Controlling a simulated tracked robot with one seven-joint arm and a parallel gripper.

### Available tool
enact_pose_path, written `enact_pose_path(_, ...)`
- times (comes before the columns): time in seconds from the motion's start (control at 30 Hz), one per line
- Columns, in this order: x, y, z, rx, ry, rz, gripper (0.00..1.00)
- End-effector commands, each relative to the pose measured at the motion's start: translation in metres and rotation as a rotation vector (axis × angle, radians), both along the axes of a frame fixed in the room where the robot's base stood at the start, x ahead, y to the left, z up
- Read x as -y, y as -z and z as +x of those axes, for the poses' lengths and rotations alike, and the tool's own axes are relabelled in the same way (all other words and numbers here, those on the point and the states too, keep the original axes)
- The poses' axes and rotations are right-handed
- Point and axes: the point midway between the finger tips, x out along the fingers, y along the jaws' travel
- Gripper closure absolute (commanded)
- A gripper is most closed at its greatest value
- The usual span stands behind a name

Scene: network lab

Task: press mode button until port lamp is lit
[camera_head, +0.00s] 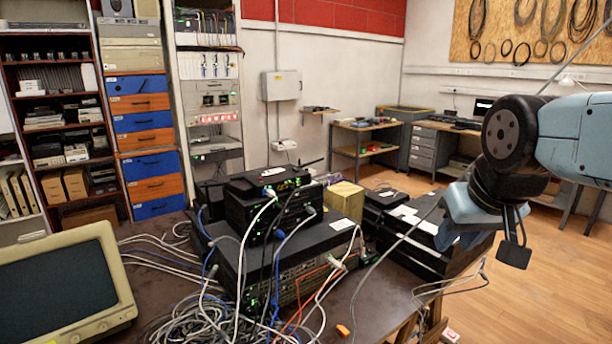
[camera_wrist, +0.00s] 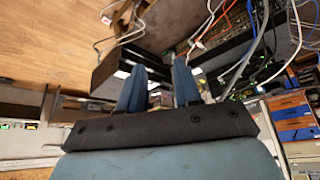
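A stack of black network boxes stands on the dark table. A small box (camera_head: 268,183) with green lamps is on top, and a wide unit (camera_head: 300,258) with rows of ports and a few green lamps is below. Part of the ported front (camera_wrist: 212,28) shows in the wrist view. The mode button is too small to pick out, and I cannot tell which lamp is the port lamp. My gripper (camera_head: 452,232) is to the right of the stack, over the black boxes there. In the wrist view its two blue fingers (camera_wrist: 159,80) are apart with nothing between them.
White, grey, blue and orange cables (camera_head: 205,312) hang before the ports and pile on the table. An old monitor (camera_head: 62,288) stands at left. More black boxes (camera_head: 420,235) and a yellow box (camera_head: 344,199) are right of the stack. The wooden floor (camera_head: 530,285) at right is mostly clear.

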Motion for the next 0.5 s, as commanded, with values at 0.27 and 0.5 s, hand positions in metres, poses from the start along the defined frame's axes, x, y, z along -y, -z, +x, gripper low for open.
enact_pose_path(0.27, -0.0001, 0.0000, 0.0000, 0.000, 0.000, 0.000, 0.94)
enact_pose_path(0.5, -0.0001, -0.0001, 0.0000, 0.000, 0.000, 0.000, 1.00)
